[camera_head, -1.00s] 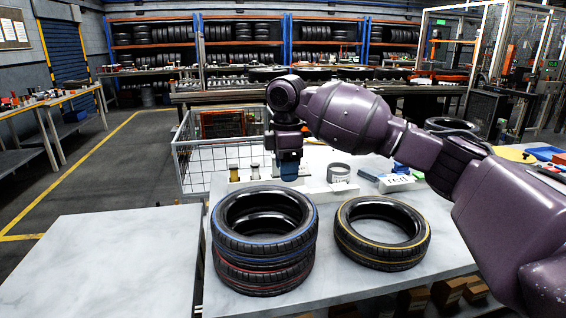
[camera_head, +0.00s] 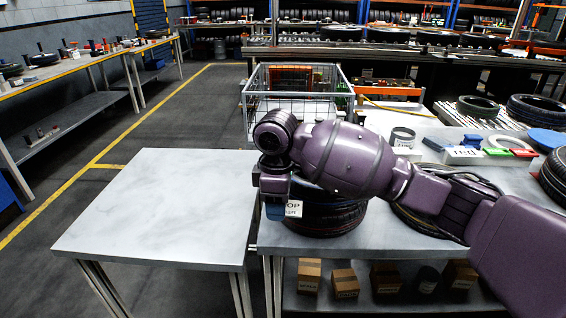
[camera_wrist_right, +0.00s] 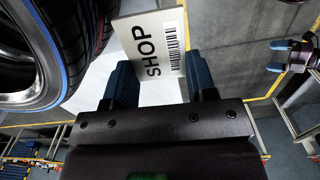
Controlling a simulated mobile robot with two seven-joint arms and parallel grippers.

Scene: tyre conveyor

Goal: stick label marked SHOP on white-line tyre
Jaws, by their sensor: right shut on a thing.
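My right gripper (camera_head: 278,205) is shut on a white label marked SHOP (camera_head: 293,208), at the front left of a tyre stack (camera_head: 335,218). The label, with its barcode, stands out between the blue fingers in the right wrist view (camera_wrist_right: 150,45). The stack's blue-line tyre shows close to the label's left there (camera_wrist_right: 40,60). The arm hides most of the stack and of another tyre (camera_head: 412,218) to its right. I cannot make out a white-line tyre. My left gripper (camera_wrist_right: 277,56) shows in the right wrist view, open and empty.
An empty pale table (camera_head: 160,205) stands to the left of the tyre table. A wire basket (camera_head: 295,98) stands behind. Coloured blocks (camera_head: 495,152) lie at the right, with more tyres (camera_head: 535,110) beyond. Boxes (camera_head: 345,282) sit on the shelf below.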

